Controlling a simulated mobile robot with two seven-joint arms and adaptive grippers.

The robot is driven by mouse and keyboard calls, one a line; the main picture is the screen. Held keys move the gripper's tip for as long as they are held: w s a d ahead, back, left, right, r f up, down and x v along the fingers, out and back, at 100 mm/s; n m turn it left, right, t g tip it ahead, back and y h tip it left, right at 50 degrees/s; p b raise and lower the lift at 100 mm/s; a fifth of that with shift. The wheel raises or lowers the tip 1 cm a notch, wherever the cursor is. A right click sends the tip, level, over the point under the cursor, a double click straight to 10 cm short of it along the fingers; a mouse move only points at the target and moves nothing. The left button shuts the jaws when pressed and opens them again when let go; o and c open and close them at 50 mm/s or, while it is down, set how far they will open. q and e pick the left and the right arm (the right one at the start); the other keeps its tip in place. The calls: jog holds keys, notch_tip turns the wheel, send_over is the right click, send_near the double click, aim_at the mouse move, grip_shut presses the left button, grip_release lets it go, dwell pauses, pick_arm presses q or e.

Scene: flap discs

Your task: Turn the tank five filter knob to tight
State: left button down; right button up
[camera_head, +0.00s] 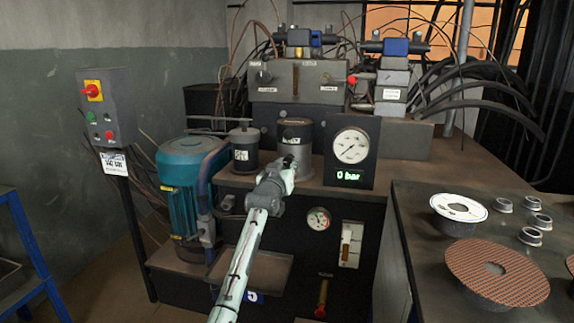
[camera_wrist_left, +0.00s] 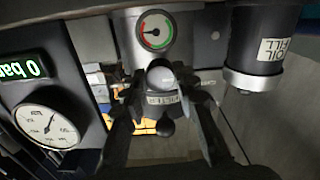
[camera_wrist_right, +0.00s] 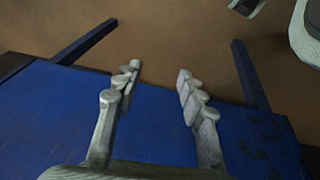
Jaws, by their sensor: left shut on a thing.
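My left gripper (camera_head: 287,165) reaches in from the front and is at the grey filter canister (camera_head: 296,135) on the pump unit. In the left wrist view its fingers (camera_wrist_left: 164,112) stand on either side of a dark knob (camera_wrist_left: 166,127) and are shut on it. A small label (camera_wrist_left: 163,99) lies just beside the knob; I cannot read it clearly. The knob's setting cannot be made out, and the arm hides it in the head view. My right gripper (camera_wrist_right: 158,90) shows in the right wrist view, open and empty above a blue surface.
A pressure gauge (camera_head: 351,146) with a 0 bar display (camera_head: 348,176) stands right of the canister. A black oil-fill canister (camera_head: 244,148) and teal motor (camera_head: 187,180) stand left. A bench (camera_head: 400,200) with flap discs (camera_head: 495,272) is at right. A red-knobbed control box (camera_head: 106,107) stands at left.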

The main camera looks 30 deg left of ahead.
pick_arm(q)
jog(key=m+p, duration=0.3)
jog(key=m, duration=0.4)
jog(key=shift+a+p, duration=0.1)
jog(key=shift+p, duration=0.3)
jog(key=shift+m, duration=1)
jog(key=m+p, duration=0.1)
jog(key=m, duration=0.2)
jog(key=shift+m, duration=0.3)
jog(key=shift+m+p, duration=0.3)
jog(key=shift+m, duration=2.1)
pick_arm(e)
jog(key=s+f+g, duration=0.1)
jog(key=s+f, duration=0.2)
jog(key=f, duration=1.2)
jog(key=shift+s+d, duration=0.3)
pick_arm(q)
jog(key=shift+m, duration=0.3)
pick_arm(e)
jog(key=shift+f, duration=0.2)
pick_arm(q)
jog(key=c, duration=1.2)
grip_release()
